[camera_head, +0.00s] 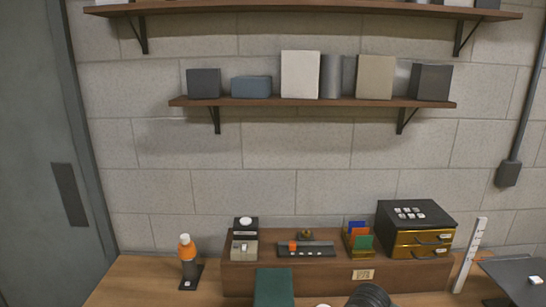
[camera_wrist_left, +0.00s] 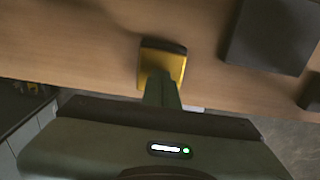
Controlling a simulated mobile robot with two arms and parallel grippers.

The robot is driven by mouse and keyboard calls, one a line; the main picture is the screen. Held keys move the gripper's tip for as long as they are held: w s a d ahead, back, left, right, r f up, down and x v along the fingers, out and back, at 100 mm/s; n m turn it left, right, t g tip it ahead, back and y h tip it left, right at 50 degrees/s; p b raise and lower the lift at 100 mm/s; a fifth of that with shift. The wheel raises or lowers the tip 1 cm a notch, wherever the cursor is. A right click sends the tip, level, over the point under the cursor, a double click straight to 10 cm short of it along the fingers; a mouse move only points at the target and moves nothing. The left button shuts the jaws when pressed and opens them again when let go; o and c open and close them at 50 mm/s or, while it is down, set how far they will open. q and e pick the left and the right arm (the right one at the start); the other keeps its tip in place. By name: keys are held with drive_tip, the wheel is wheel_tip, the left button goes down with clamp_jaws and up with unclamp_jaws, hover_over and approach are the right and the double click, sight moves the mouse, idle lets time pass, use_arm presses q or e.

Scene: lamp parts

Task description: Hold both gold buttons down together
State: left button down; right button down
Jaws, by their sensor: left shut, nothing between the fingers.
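In the left wrist view my left gripper (camera_wrist_left: 162,82) is shut, its dark green fingers reaching over a wooden surface. A yellow-gold piece (camera_wrist_left: 160,65) with a dark far edge shows at the finger ends. I cannot tell whether it is a button or part of the fingers. In the head view a small gold round part (camera_head: 305,235) sits behind a black strip with an orange knob (camera_head: 293,246) on the wooden box (camera_head: 312,276). I cannot tell whether it is a gold button, and no second one is clear. My right gripper is not in view.
A dark green block (camera_head: 273,287) and a black ribbed object (camera_head: 370,297) show at the lower edge. Shelves hang above.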

use_arm(q)
drive_tip(key=shift+r+p, duration=2)
drive_tip(key=shift+r, duration=0.5)
